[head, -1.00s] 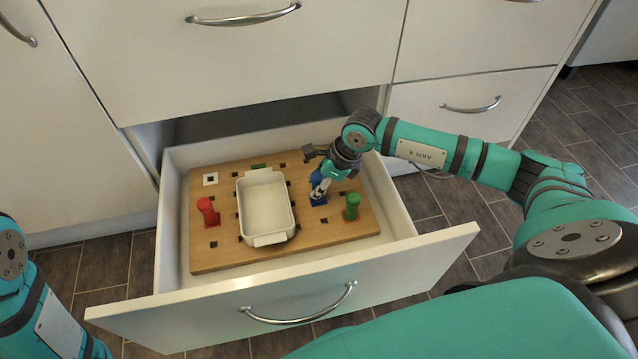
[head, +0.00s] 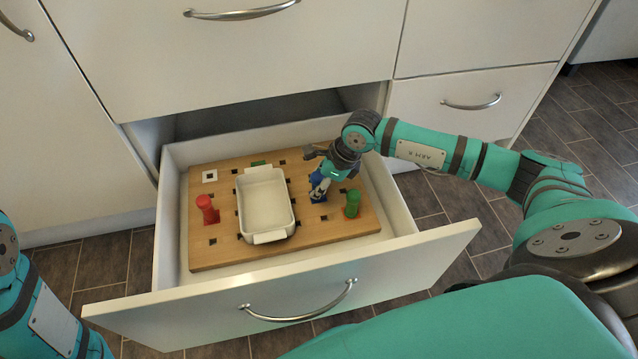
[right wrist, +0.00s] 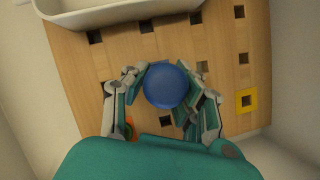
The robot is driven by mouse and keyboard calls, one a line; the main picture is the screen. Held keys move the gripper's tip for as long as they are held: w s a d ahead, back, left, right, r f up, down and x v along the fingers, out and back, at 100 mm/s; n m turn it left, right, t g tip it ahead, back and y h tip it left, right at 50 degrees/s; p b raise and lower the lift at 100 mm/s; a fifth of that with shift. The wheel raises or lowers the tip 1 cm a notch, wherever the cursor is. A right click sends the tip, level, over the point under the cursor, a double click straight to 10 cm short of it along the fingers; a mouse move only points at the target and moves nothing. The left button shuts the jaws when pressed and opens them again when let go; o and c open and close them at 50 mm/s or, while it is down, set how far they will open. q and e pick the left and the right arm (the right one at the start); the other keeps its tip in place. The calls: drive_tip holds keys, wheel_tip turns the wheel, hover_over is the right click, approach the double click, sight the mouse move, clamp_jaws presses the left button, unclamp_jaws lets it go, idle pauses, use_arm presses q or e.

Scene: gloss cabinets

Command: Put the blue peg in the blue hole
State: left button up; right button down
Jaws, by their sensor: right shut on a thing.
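My right gripper (head: 319,186) is shut on the blue peg (head: 316,180) over the right part of a wooden board (head: 225,256). In the right wrist view the peg's round blue top (right wrist: 166,85) sits between the two fingers of the gripper (right wrist: 165,100). In the head view blue shows low under the fingers, near the board. I cannot tell peg from blue hole marking there, nor whether the peg is in a hole. My left arm shows at the lower left, its gripper out of view.
The board lies in an open drawer (head: 290,298). A white dish (head: 265,205) stands on it, left of the gripper. A red peg (head: 207,209) and a green peg (head: 352,203) stand upright. A yellow-edged hole (right wrist: 246,101) and a white-edged hole (head: 209,176) are free.

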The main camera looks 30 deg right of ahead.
drive_tip(key=shift+f, duration=0.25)
drive_tip(key=c, duration=1)
unclamp_jaws()
drive_tip(key=v, duration=1.2)
drive_tip(key=shift+s+d+f, duration=0.1)
